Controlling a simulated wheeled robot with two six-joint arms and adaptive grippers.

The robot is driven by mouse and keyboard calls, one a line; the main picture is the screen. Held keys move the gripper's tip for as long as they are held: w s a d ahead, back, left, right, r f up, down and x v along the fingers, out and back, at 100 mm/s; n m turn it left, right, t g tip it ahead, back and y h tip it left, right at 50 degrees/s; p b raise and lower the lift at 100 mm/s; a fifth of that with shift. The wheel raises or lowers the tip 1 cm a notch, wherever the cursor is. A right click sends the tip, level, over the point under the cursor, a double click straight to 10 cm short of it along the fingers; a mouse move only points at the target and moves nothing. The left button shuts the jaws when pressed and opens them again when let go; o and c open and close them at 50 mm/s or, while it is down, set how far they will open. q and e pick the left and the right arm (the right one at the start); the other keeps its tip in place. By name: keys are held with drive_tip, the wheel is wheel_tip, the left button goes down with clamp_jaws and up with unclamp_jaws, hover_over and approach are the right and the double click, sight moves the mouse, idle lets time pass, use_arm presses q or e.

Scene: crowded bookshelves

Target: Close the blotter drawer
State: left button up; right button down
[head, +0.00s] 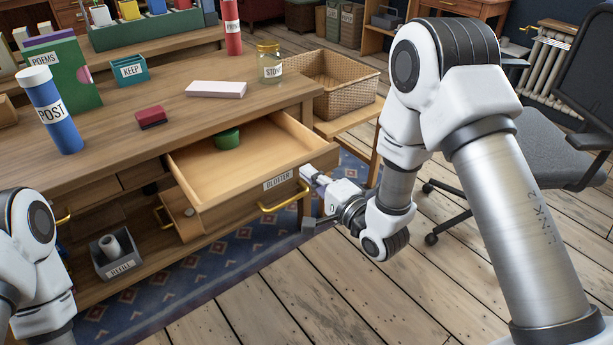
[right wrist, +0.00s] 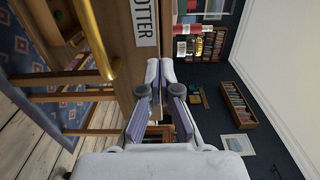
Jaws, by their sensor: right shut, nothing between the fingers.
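The blotter drawer (head: 235,208) is pulled out from the wooden desk (head: 205,100), with a green round object (head: 228,138) inside. My right gripper (head: 308,174) is shut and empty, at the right end of the drawer front. In the right wrist view the closed fingertips (right wrist: 160,68) are beside the drawer front (right wrist: 118,25), right of the label (right wrist: 144,20) and handle (right wrist: 98,40). I cannot tell whether they touch it. My left gripper is out of view; only its arm shows.
A lower drawer (head: 183,215) is also partly out. A bin (head: 118,265) stands below the desk. A wicker basket (head: 345,88) is behind the drawer, and an office chair (head: 535,150) is at right.

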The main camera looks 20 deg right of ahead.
drive_tip(key=shift+w+a, duration=0.25)
drive_tip(key=shift+w, duration=0.45)
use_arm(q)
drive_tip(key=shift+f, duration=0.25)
use_arm(e)
drive_tip(key=shift+w, duration=0.1)
